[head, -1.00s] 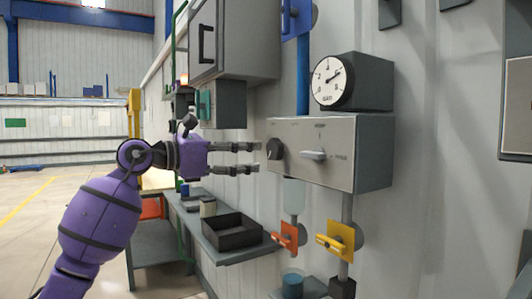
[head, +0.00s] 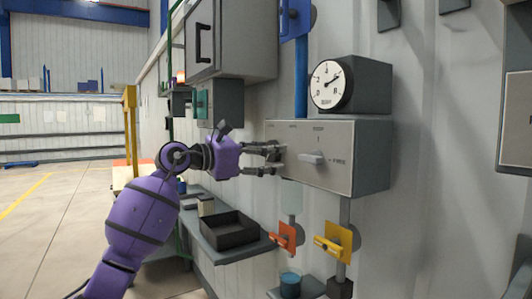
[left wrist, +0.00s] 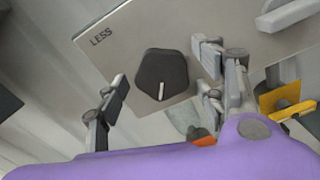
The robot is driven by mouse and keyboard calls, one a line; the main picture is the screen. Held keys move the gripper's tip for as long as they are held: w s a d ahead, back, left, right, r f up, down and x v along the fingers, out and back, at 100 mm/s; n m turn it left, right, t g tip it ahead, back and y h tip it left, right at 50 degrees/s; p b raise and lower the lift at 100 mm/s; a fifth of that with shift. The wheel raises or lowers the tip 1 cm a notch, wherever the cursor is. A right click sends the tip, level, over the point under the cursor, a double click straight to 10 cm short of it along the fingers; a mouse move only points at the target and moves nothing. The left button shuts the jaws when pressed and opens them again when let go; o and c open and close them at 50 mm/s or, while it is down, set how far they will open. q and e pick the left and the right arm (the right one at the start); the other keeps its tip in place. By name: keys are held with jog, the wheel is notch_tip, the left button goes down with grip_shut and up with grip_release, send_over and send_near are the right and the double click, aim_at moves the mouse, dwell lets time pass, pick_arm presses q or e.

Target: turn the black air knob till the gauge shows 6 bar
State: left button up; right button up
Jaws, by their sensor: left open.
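The black air knob (left wrist: 162,75) sits on the grey panel (left wrist: 120,50) beside the word LESS, its pale mark pointing down in the left wrist view. My left gripper (left wrist: 163,76) is open, with one finger on each side of the knob and gaps showing between; I cannot tell whether either touches. In the head view my left gripper (head: 276,158) is at the left end of the panel and mostly hides the knob. The round white gauge (head: 332,83) stands above the panel; its needle points to the upper right, its exact reading too small to tell. My right gripper is not in view.
A pale lever (head: 312,158) sticks out of the panel right of the knob. Orange (head: 286,237) and yellow (head: 335,243) valve handles are below. A shelf with a black tray (head: 229,230) lies lower left. A grey cabinet (head: 240,38) hangs above my gripper.

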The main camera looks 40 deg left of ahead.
pick_arm(q)
jog(key=c, duration=1.1)
jog(key=shift+n+p, duration=0.7)
jog(key=shift+n, duration=0.3)
jog(key=o, duration=1.1)
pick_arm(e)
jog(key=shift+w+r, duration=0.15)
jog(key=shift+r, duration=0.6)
